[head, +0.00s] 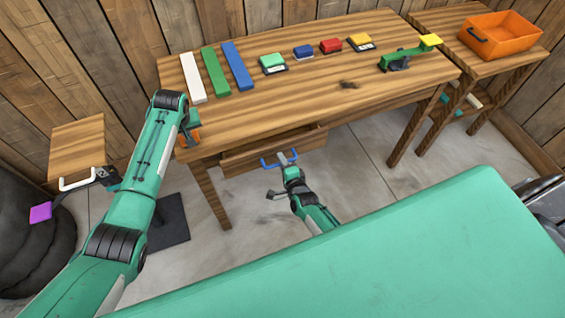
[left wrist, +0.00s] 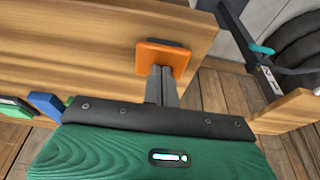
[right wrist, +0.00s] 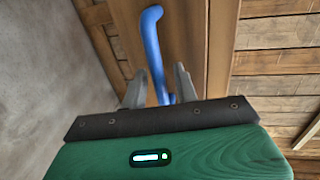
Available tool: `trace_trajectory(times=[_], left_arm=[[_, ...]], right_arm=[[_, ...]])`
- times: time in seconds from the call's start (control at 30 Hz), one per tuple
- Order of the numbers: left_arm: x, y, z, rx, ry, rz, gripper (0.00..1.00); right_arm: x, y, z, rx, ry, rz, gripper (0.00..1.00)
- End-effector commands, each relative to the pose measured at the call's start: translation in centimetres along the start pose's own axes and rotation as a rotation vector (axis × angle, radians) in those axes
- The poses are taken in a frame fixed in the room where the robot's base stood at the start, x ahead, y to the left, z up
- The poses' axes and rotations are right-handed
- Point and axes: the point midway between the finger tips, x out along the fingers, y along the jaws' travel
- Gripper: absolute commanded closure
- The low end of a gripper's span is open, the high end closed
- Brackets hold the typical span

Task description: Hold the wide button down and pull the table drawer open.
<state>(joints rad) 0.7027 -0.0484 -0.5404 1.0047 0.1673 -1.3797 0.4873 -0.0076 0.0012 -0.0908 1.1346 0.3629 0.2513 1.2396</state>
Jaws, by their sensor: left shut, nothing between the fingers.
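My left gripper (left wrist: 161,78) is shut and empty. Its fingertips overlap the button's lower middle and seem to touch it; how far it is pressed cannot be told. The table drawer (head: 250,157) is under the front edge and seems slightly out. Its handle is a blue bar (head: 267,163), also in the right wrist view (right wrist: 153,45). My right gripper (right wrist: 160,82) is open, one finger on each side of the bar, with gaps visible.
The table top (head: 300,95) holds white, green and blue strips, several small coloured blocks and a green lever (head: 408,53). An orange bin (head: 500,38) stands on a side table at right. A stool (head: 78,145) stands at left. Floor in front of the drawer is clear.

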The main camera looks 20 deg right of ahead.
Motion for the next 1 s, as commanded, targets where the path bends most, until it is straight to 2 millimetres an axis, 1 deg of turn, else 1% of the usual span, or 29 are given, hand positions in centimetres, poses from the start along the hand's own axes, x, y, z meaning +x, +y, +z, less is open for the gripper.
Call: trace_trajectory(times=[0.17, 0.6, 0.7, 0.83, 1.0], left_arm=[[0.2, -0.1, 0.2, 0.0, -0.004, -0.002, 1.0], [0.2, -0.1, 0.2, 0.0, -0.004, -0.001, 1.0], [0.2, -0.1, 0.2, 0.0, -0.004, -0.002, 1.0], [0.2, -0.1, 0.2, 0.0, -0.004, -0.002, 1.0], [0.2, -0.1, 0.2, 0.0, -0.004, -0.002, 1.0]], right_arm=[[-1.5, 0.2, 0.0, 0.001, 0.0, 0.002, 0.7], [-9.0, 0.2, 0.0, 0.0, 0.0, 0.002, 0.7], [-10.3, 0.1, 0.0, 0.001, 0.0, 0.002, 0.7], [-11.4, 0.1, 0.0, 0.001, 0.0, 0.001, 0.7], [-12.0, 0.1, 0.0, 0.0, 0.0, 0.0, 0.7]])
